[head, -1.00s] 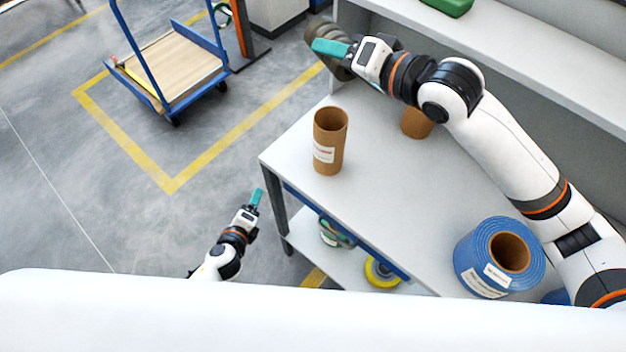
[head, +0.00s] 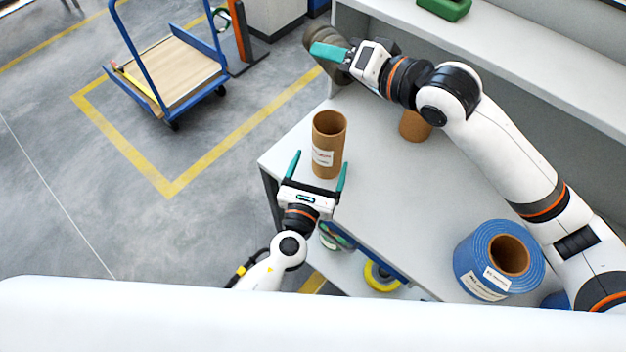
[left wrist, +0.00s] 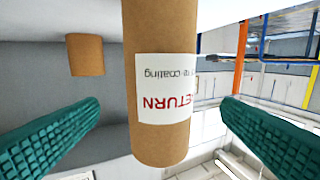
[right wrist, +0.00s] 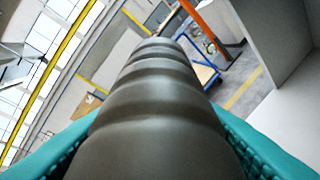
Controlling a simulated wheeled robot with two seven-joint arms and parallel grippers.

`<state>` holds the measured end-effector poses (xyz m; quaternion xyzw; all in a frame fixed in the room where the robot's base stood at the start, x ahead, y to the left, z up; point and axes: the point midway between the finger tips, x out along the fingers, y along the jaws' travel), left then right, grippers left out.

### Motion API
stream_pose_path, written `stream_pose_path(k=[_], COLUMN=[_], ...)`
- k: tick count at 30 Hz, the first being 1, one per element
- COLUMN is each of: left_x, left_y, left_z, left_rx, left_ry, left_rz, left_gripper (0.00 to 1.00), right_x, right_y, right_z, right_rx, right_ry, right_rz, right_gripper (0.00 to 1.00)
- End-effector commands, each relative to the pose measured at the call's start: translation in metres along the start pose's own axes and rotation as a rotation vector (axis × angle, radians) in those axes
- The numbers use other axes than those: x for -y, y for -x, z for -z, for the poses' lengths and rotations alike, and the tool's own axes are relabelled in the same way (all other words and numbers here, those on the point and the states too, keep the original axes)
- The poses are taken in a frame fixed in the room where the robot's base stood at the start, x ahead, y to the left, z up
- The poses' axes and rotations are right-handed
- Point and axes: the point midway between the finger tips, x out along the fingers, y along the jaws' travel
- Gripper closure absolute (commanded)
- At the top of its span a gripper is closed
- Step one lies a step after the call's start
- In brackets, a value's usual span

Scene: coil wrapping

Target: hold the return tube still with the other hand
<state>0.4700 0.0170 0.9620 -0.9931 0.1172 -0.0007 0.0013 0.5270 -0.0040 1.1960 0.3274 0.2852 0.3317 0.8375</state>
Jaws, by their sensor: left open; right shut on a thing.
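The return tube (head: 328,140) is a brown cardboard tube standing upright near the table's left corner. In the left wrist view the tube (left wrist: 160,45) fills the middle, and its white label reads RETURN, upside down. My left gripper (head: 318,172) is open, with one teal finger on each side of the tube's lower part. In the left wrist view a gap shows between each finger and the tube. My right gripper (head: 338,55) is shut on a dark ridged roll (right wrist: 160,100) at the table's far end.
A shorter brown tube (head: 415,125) stands behind on the table (head: 400,190). A blue coil (head: 480,262) with a cardboard core sits at the right front. A blue cart (head: 185,70) stands on the floor. A green object (head: 445,8) is on the shelf.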

Motion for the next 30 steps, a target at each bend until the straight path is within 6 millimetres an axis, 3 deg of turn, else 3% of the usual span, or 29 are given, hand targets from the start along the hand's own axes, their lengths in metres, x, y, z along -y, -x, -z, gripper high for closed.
stream_pose_path(k=[6,12,24,30], left_x=[0.0,0.0,0.0,0.0], left_y=[-0.042,-0.065,-0.072,-0.072], left_z=[0.001,0.0,0.0,0.0], left_rx=[-0.001,0.0,0.002,0.002], left_ry=[0.003,0.002,0.003,0.003], left_rz=[0.0,0.0,0.0,-0.001], left_gripper=[0.12,0.12,0.12,0.43], right_x=[-0.001,-0.001,-0.001,-0.001], right_y=[0.0,0.0,0.0,0.0], right_z=[-0.001,-0.001,-0.001,-0.001], right_rx=[0.002,0.002,0.002,0.002], right_ry=[0.001,0.001,0.001,0.001], right_rz=[-0.002,-0.002,-0.002,-0.002], right_gripper=[0.77,0.77,0.77,0.77])
